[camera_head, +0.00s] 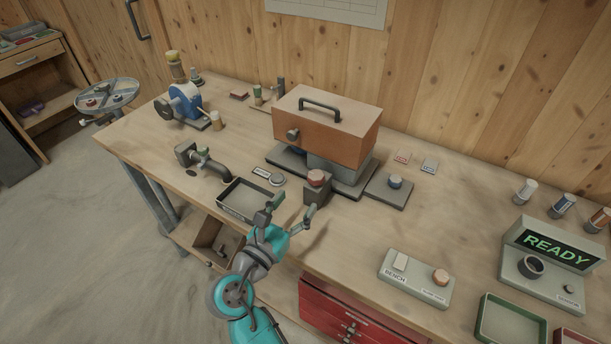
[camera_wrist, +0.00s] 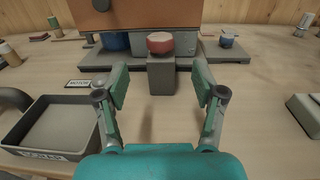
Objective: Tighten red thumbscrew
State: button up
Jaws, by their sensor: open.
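The red thumbscrew (camera_head: 317,177) sits on top of a grey block (camera_head: 316,196) at the front of the feed mixer (camera_head: 328,130), which has an orange-brown housing. In the wrist view the red thumbscrew (camera_wrist: 160,42) is upright on its block (camera_wrist: 161,76), near the middle and beyond the fingertips. My gripper (camera_head: 288,205) is open and empty, just in front of the block. In the wrist view its two fingers (camera_wrist: 160,82) stand wide apart, one to each side of the block, not touching the thumbscrew.
A grey tray (camera_head: 228,210) lies left of my gripper and a small dark knob (camera_head: 394,182) stands on a plate at right. A bench switch box (camera_head: 414,280) and a READY sensor unit (camera_head: 553,262) are further right. The bench front between is clear.

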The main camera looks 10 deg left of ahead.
aim_at(311, 182)
jog(key=x, duration=1)
jog(key=shift+w+d, duration=0.1)
jog(key=shift+w, duration=0.05)
jog(key=c, duration=1.2)
